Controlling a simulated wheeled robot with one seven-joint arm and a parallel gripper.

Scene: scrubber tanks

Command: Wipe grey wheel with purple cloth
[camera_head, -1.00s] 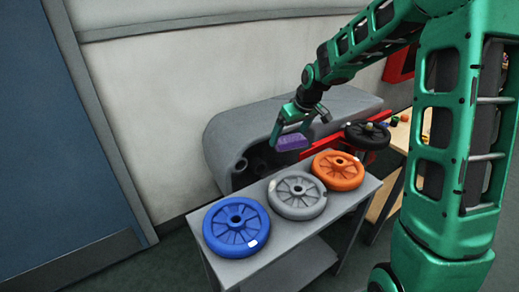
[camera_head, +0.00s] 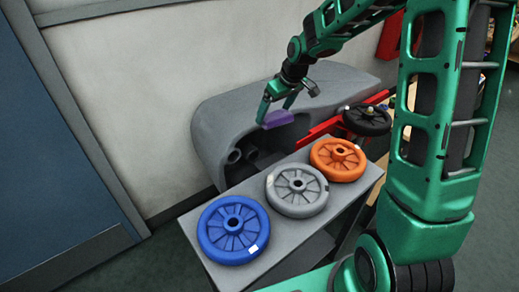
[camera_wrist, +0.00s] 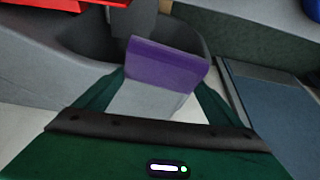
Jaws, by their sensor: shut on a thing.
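The grey wheel (camera_head: 297,190) lies flat on the grey table, between the blue wheel and the orange wheel, with a small pale mark on its left rim. My gripper (camera_head: 278,112) is shut on the purple cloth (camera_head: 277,119), a folded block held in the air above and behind the grey wheel, apart from it. In the wrist view the purple cloth (camera_wrist: 165,65) sits between the fingertips. The grey wheel cannot be made out in the wrist view.
A blue wheel (camera_head: 233,230) and an orange wheel (camera_head: 338,160) flank the grey wheel on the table (camera_head: 335,203). A grey tank (camera_head: 222,125) stands behind. A black wheel (camera_head: 366,120) sits on red bars at the right. A blue door (camera_head: 55,170) is at the left.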

